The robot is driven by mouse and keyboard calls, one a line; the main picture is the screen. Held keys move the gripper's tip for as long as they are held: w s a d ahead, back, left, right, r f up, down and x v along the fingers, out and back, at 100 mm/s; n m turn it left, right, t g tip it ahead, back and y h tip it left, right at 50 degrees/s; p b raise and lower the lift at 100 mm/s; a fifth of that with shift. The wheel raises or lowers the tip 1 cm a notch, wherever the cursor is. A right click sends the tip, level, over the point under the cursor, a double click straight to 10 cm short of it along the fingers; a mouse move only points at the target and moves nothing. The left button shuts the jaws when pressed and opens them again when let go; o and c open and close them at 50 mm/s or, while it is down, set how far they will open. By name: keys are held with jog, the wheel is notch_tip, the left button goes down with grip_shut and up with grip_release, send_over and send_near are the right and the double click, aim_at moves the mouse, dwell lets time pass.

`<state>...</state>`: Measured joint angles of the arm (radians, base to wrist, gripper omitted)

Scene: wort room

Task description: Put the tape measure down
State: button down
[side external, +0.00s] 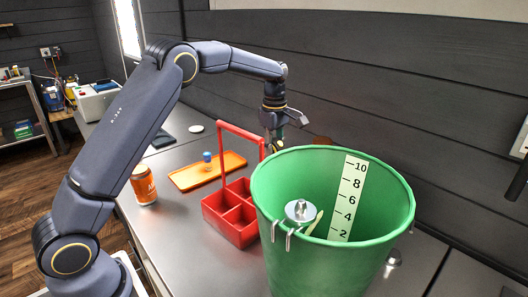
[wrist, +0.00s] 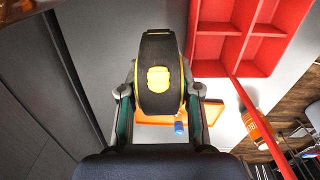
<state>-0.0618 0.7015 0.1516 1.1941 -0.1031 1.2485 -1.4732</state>
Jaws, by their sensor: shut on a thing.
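My gripper (wrist: 158,92) is shut on the tape measure (wrist: 160,52), a black rounded case with yellow edges and a yellow patch on its face. One finger presses each side of it in the wrist view. In the side external view my gripper (side external: 272,133) is above the counter, behind the red caddy's handle and the green bucket's rim. The tape measure is mostly hidden there. In the wrist view grey counter lies behind it, and the caddy is to its right, apart from it in the picture. Its height above the counter is hard to tell.
The divided red caddy (side external: 231,225) has a tall handle. An orange tray (side external: 190,176) bears a small blue-topped object (side external: 207,158). An orange can (side external: 143,187) stands left. The large green bucket (side external: 300,254) stands in front. The dark wall (side external: 400,90) runs behind the counter.

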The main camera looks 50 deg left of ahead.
jog(key=d+r+m, duration=0.1)
jog(key=d+r, duration=0.3)
jog(key=d, duration=0.5)
jog(key=f, duration=1.2)
jog(key=shift+w+d+f, duration=0.15)
jog(key=shift+w+d, duration=0.1)
jog(key=shift+f, duration=2.55)
jog(key=c, duration=0.8)
grip_release()
jog(key=shift+f, duration=0.15)
notch_tip(320, 180, up, 12)
jog(key=shift+r, duration=0.2)
